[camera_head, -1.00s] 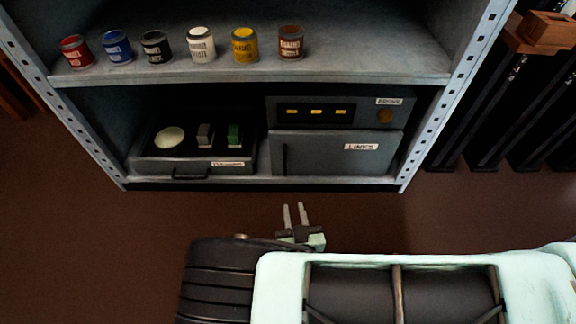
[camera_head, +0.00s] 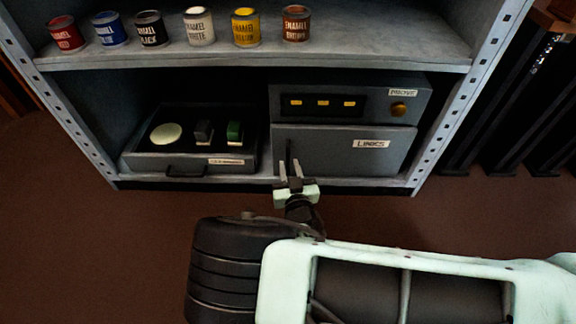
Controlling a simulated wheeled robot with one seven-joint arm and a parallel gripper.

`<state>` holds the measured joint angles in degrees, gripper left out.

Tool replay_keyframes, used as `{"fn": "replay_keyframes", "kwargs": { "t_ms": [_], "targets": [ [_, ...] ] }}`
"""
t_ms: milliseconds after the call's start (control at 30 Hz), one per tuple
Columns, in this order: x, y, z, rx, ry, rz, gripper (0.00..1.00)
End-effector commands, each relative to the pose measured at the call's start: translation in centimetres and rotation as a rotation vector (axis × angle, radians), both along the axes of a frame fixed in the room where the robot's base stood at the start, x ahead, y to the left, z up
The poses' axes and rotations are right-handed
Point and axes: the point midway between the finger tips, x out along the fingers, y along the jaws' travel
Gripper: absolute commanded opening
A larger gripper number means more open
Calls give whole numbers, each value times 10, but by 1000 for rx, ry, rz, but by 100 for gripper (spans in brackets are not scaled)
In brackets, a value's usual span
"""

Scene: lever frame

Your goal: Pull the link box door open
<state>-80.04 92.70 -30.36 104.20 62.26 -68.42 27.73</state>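The link box door (camera_head: 343,153) is a grey panel with a "LINKS" label on the lower front of the grey box, on the bottom shelf. It looks closed. Its dark upright handle (camera_head: 289,152) is near the door's left edge. My gripper (camera_head: 290,170) is low in front of that left edge, its two thin pale fingers pointing at the shelf and spread apart with a gap between them. The fingertips show just below the handle and partly overlap its lower end in the picture. I cannot tell whether they touch it.
Above the door is a panel with yellow windows, a knob (camera_head: 398,109) and a "PHONE"-like label. Left of the box stands a dark tray (camera_head: 190,160) with a handle. Several paint cans line the upper shelf (camera_head: 350,45). A perforated post (camera_head: 470,95) stands right of the box.

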Motion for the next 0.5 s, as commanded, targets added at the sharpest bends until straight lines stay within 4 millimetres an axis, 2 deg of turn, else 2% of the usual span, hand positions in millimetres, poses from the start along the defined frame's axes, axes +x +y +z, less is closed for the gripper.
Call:
{"fn": "replay_keyframes", "kwargs": {
  "t_ms": [200,500],
  "targets": [
    [26,4,-2,1,0,-1,26],
    [32,5,0,-1,2,0,26]
  ]
}}
